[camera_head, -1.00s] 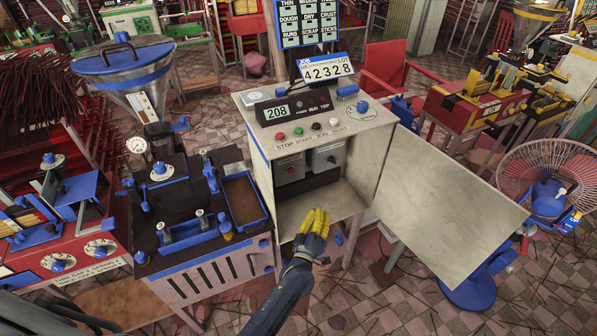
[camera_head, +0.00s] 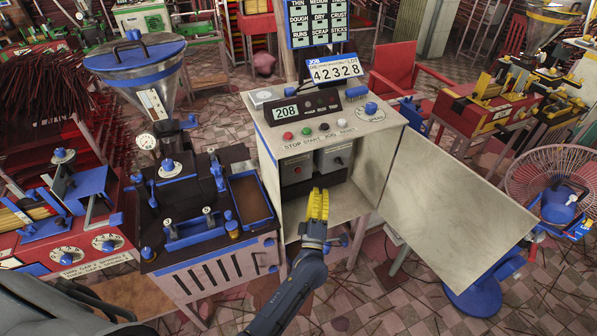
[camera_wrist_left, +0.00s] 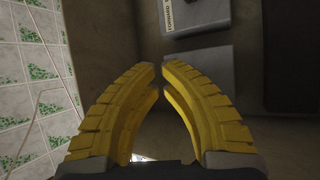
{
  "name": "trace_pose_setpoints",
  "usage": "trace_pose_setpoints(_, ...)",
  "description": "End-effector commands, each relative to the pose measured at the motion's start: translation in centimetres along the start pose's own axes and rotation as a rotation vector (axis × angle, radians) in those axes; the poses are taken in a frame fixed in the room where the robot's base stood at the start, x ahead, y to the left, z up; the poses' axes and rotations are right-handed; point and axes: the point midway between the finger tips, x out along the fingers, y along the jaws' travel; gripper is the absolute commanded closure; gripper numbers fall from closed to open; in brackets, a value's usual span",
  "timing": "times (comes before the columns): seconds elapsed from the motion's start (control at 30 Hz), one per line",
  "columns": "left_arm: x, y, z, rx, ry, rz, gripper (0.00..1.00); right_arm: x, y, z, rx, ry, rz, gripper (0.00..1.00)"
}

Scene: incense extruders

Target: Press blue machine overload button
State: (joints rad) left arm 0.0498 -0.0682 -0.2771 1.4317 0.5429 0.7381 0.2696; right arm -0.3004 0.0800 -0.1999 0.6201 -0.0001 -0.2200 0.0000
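The blue-trimmed machine (camera_head: 190,215) has a pale control cabinet (camera_head: 385,135) with its door (camera_head: 450,200) swung open to the right. Inside are two grey boxes, a left one (camera_head: 297,180) with a small red spot, perhaps a button, and a right one (camera_head: 333,158). My left gripper (camera_head: 318,193) is at the cabinet's open front, below the boxes. Its yellow fingers (camera_wrist_left: 158,78) are nearly together, empty, with a narrow gap at the tips. A grey box (camera_wrist_left: 197,75) shows beyond them in the left wrist view. My right gripper is not in view.
The cabinet top carries a row of coloured buttons (camera_head: 307,131), a 208 display (camera_head: 286,113) and a speed knob (camera_head: 371,109). A blue-edged tray (camera_head: 250,198) lies left of the cabinet. A pink fan (camera_head: 553,185) stands at the right.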

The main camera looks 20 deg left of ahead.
Motion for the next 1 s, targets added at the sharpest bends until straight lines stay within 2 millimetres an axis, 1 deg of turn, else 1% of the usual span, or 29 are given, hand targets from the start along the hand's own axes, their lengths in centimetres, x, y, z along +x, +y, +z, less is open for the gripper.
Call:
trace_pose_setpoints(0.17,0.7,-0.4,-0.4,0.002,0.000,0.001,1.00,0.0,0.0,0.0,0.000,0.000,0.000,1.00)
trace_pose_setpoints(0.7,5.4,-2.9,-2.9,0.002,-0.001,0.000,1.00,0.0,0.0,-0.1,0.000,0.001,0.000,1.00)
trace_pose_setpoints(1.0,6.7,-3.6,-3.6,0.001,-0.001,0.000,1.00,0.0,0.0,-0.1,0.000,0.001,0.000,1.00)
